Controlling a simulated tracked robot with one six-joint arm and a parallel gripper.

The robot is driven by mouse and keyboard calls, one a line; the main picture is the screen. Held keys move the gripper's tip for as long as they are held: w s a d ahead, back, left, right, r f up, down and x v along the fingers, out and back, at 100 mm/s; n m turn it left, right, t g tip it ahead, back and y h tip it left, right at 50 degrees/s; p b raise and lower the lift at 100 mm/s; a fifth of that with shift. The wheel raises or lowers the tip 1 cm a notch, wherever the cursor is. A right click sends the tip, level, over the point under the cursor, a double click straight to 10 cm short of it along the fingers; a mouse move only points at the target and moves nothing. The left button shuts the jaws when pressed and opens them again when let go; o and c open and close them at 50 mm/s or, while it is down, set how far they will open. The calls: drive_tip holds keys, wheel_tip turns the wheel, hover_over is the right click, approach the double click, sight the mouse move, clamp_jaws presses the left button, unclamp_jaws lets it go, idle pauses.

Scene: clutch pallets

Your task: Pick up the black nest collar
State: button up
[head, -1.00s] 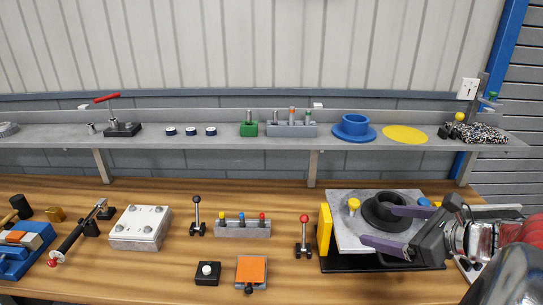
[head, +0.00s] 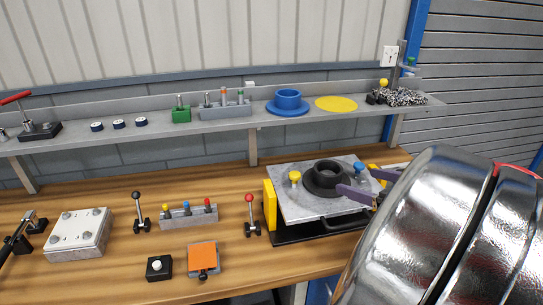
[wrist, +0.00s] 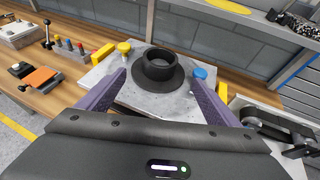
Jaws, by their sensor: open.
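The black nest collar (head: 326,183) is a wide flanged ring with a raised hollow hub. It lies flat on a grey plate (head: 290,206) between a yellow knob (head: 295,178) and a blue knob (head: 359,169). In the wrist view the collar (wrist: 158,76) sits ahead, between the purple fingers. My gripper (head: 362,184) is open and empty, at the right of the collar in the head view. The fingers do not appear to grip the collar. My arm hides the bench at the lower right of the head view.
A yellow block (head: 269,205) stands at the plate's left edge, beside a red-knobbed lever (head: 251,216). A shelf (head: 225,128) behind carries a blue flanged collar (head: 288,101) and a yellow disc (head: 336,104). Bare bench (head: 110,285) shows at front left.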

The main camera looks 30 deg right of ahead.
approach(332, 174)
drive_tip(key=shift+w+a+f, duration=0.1)
drive_tip(key=shift+w+a, duration=0.3)
drive_tip(key=shift+w, duration=0.4)
drive_tip(key=shift+w+a+f, duration=0.1)
drive_tip(key=shift+w+a, duration=0.3)
drive_tip(key=shift+w, duration=0.4)
drive_tip(key=shift+x, duration=2.6)
drive_tip(key=shift+c, duration=0.7)
drive_tip(key=c, duration=1.2)
